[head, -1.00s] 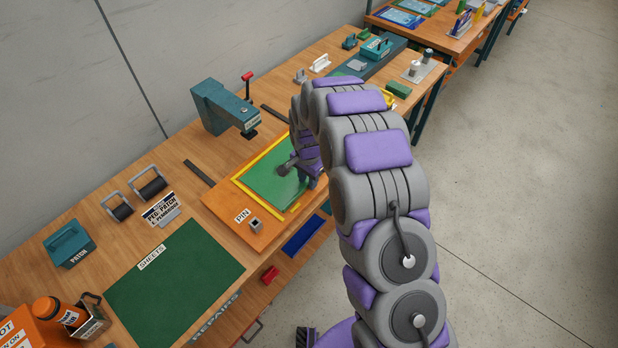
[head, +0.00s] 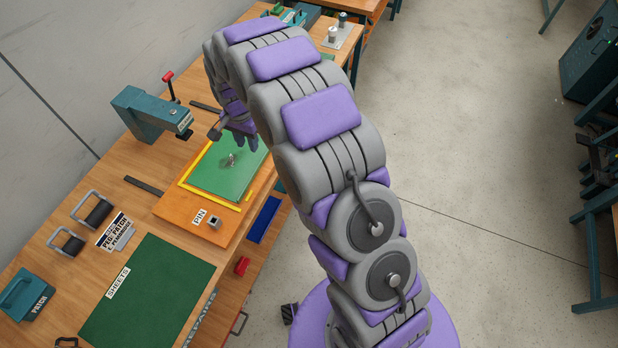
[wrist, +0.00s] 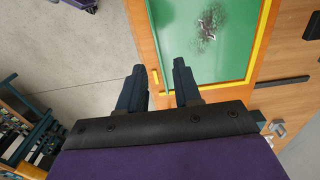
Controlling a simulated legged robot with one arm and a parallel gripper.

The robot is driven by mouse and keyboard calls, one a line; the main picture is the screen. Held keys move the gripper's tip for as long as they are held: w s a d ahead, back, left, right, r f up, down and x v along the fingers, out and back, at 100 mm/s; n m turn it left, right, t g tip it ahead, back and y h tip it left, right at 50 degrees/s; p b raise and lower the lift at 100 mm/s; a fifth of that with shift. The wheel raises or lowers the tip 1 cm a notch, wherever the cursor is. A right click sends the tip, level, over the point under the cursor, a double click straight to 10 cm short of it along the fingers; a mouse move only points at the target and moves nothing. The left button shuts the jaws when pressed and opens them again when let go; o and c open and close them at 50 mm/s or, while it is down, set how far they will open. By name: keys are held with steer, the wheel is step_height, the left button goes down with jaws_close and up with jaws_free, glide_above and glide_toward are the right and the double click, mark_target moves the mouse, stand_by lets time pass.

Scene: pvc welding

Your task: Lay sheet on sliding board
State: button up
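The green sheet (head: 225,168) lies flat on the orange sliding board (head: 180,208), along the board's yellow edging (head: 222,200). A small grey, glinting clump (head: 230,160) shows on the sheet; it also shows in the wrist view (wrist: 208,25), and I cannot tell what it is. My gripper (head: 246,146) is over the sheet's right side in the head view, partly hidden by my arm.
A green press with a red handle (head: 150,108) stands behind the board. A PIN holder (head: 213,221) sits on the board's near corner. The dark green SHEETS area (head: 150,290), rollers (head: 98,210) and a PATCH box (head: 25,295) lie left. Open floor is right (head: 470,150).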

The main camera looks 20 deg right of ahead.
steer(key=s+d+r+n, duration=0.2)
steer(key=s+d+r, duration=0.45)
steer(key=s, duration=0.25)
steer(key=s+d+r+n, duration=0.2)
steer(key=s+d+r, duration=0.3)
steer(key=s+r, duration=0.35)
steer(key=s+d+r+n+g, duration=0.1)
steer(key=s+d, duration=0.1)
steer(key=s, duration=0.9)
steer(key=s+d+n, duration=0.2)
steer(key=s+d, duration=0.1)
steer(key=s, duration=0.8)
steer(key=shift+s+d+r+n+g, duration=0.2)
steer(key=shift+d+r+n+g, duration=0.1)
steer(key=shift+r+g, duration=0.1)
